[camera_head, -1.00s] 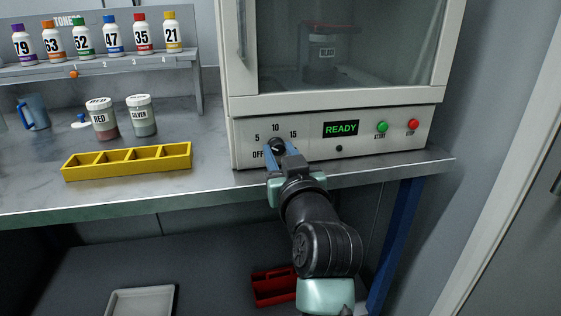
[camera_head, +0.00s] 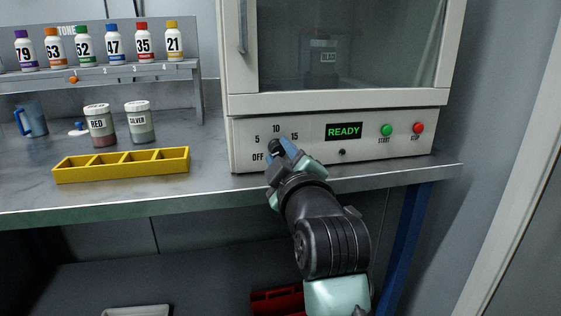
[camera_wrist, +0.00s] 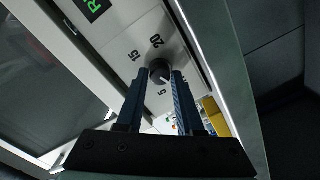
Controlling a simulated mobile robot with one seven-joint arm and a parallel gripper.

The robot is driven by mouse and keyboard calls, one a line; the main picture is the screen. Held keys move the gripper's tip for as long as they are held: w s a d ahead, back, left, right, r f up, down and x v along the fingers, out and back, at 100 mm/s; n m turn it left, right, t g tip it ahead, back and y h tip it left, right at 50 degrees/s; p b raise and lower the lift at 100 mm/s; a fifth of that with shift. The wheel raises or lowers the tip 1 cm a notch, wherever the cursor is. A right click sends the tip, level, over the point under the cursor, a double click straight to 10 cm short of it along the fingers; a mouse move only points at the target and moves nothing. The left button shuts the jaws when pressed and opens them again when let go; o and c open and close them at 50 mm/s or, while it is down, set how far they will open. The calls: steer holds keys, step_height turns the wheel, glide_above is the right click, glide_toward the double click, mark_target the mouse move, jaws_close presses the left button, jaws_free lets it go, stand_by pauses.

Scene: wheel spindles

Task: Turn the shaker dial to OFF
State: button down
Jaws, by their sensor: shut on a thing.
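The shaker (camera_head: 310,163) is a pale cabinet on the bench, with a front panel and a glass door. Its dark round dial (camera_head: 275,147) sits at the panel's left, among the printed marks OFF, 5, 10 and 15. My gripper (camera_head: 281,148) is shut on the dial, and its fingers hide part of it in the head view. In the wrist view the black dial (camera_wrist: 160,71) sits between the tips of my two blue fingers (camera_wrist: 160,80), with 5, 15 and 20 printed around it. I cannot tell which mark the dial points to.
The green READY display (camera_head: 343,131), green START button (camera_head: 386,130) and red STOP button (camera_head: 418,128) are to the right. A yellow divided tray (camera_head: 122,165), a RED jar (camera_head: 99,125) and a SILVER jar (camera_head: 140,123) stand on the bench to the left.

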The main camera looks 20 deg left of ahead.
steer(key=shift+f+n, duration=0.1)
steer(key=shift+n, duration=0.6)
steer(key=shift+b, duration=0.3)
steer(key=c, duration=0.6)
jaws_free()
steer(key=shift+o, duration=0.2)
steer(key=p+v, duration=0.1)
steer(key=v, duration=1.2)
steer(key=shift+p, duration=0.4)
